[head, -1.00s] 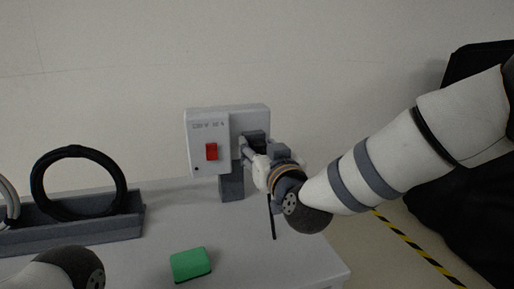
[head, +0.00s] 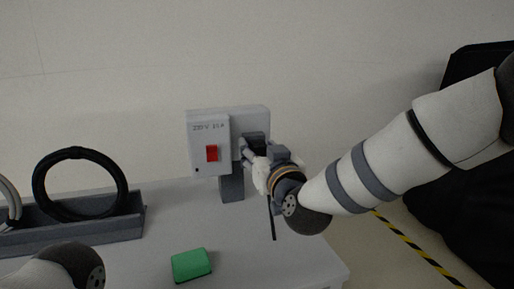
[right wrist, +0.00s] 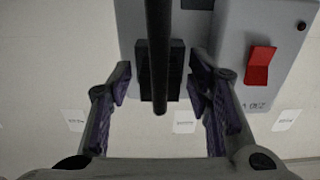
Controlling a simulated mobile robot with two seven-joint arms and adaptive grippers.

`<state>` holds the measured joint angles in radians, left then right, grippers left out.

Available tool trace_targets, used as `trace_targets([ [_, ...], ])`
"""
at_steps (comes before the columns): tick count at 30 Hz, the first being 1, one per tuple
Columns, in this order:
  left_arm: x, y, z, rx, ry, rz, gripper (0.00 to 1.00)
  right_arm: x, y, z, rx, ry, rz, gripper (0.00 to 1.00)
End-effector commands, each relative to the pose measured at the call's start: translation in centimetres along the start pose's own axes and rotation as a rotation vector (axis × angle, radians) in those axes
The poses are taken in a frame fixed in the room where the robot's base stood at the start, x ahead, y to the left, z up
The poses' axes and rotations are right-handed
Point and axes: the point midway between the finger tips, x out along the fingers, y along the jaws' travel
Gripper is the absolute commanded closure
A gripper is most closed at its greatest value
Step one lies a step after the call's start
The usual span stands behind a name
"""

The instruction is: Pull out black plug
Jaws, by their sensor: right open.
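The black plug (right wrist: 175,72) sits in the front of a grey power box (head: 203,128) with a red switch (head: 212,153). The plug also shows in the head view as a dark block (head: 254,138), partly hidden by my right gripper (head: 249,157). In the right wrist view the two fingers of my right gripper (right wrist: 160,84) are open, one on each side of the plug, with visible gaps. The plug's black cable (right wrist: 159,45) runs across the middle of that view and hangs below the gripper in the head view. My left gripper is out of view.
The box stands on a grey post (head: 231,187) on a light table (head: 165,222). A green block (head: 191,265) lies at the front. A grey tray (head: 95,230) with a black cable coil (head: 38,184) is at the left. The wall is close behind.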

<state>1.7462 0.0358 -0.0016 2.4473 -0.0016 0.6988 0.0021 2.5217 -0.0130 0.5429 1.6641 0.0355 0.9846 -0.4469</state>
Motion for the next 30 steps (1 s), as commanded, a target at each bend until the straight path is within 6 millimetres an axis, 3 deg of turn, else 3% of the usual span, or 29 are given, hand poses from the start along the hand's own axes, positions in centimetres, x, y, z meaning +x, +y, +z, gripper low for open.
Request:
trace_targets([
  [17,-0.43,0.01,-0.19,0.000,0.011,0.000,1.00,-0.01,0.01,0.01,0.001,0.000,0.000,0.54],
  [23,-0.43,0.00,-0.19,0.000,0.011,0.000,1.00,0.00,0.02,0.00,0.001,0.000,0.000,0.99],
  [30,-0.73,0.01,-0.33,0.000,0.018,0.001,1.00,-0.29,0.01,-0.19,0.000,0.001,0.000,1.00],
])
